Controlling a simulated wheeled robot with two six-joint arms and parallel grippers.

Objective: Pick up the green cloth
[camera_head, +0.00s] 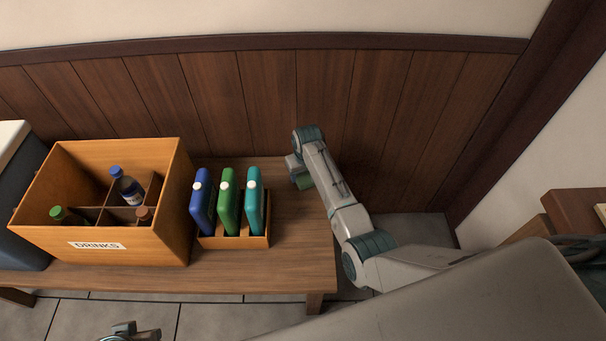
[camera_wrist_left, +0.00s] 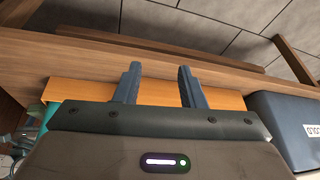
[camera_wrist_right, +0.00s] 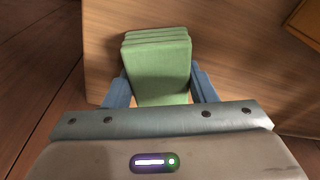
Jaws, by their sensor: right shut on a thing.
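The green cloth (camera_wrist_right: 157,65) is a folded, layered stack between the two blue fingers of my right gripper (camera_wrist_right: 161,85) in the right wrist view. The gripper is shut on it, with the wooden bench below.
The bench (camera_head: 290,265) holds a drinks crate (camera_head: 150,245) with several bottles and a small wooden rack (camera_head: 232,242) with blue, green and teal flasks. A dark cooler (camera_head: 25,200) stands at the left. A wood-panelled wall (camera_head: 220,90) is behind.

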